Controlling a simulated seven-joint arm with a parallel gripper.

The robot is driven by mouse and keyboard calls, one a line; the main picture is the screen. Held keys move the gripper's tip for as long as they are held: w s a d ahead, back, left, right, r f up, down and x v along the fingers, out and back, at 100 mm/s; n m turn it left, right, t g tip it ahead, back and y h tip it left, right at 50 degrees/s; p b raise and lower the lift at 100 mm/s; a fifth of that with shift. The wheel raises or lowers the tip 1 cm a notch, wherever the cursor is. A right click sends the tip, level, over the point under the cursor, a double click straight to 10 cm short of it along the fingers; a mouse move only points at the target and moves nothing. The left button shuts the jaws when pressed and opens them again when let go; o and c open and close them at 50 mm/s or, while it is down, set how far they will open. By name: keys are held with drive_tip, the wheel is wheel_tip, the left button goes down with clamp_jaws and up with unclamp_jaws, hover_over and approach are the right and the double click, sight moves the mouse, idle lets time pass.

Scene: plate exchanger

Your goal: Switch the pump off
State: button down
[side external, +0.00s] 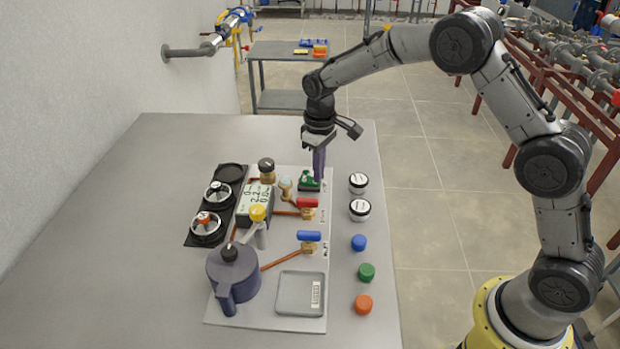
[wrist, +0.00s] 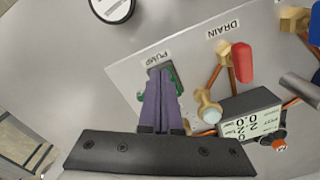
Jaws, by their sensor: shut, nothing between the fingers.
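The pump switch (side external: 308,184) is a small green part on the light panel's far end. In the wrist view its green edges (wrist: 142,97) show on both sides of my fingers, beside the label PUMP. My gripper (side external: 317,177) points down at the switch with its purple fingers together and nothing between them. In the wrist view the fingertips (wrist: 160,72) lie over the switch and hide most of it. I cannot tell whether they touch it, nor which position it is in.
Close by stand a red-handled drain valve (side external: 307,203), a brass fitting (side external: 285,187) and a display box (side external: 255,203). A blue-handled valve (side external: 308,236), a purple pot (side external: 233,272) and a grey tray (side external: 300,293) are nearer. White-lidded jars (side external: 358,183) and coloured caps (side external: 359,242) line the right.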

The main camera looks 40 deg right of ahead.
wheel_tip(320, 180, up, 7)
idle(0.8)
wheel_tip(320, 180, up, 10)
drive_tip(key=s+d+t, duration=0.1)
drive_tip(key=s+t, duration=0.1)
drive_tip(key=s, duration=0.1)
drive_tip(key=s+d+r+m+t, duration=0.1)
drive_tip(key=s+d+r+t, duration=0.1)
drive_tip(key=s+r, duration=0.8)
drive_tip(key=s+f+m, duration=0.1)
drive_tip(key=s+f, duration=0.4)
drive_tip(key=s, duration=0.5)
drive_tip(key=s+d+f+m+t, duration=0.1)
drive_tip(key=s+f, duration=0.3)
drive_tip(key=s, duration=0.6)
drive_tip(key=shift+s+f+t, duration=0.3)
drive_tip(key=shift+f, duration=0.1)
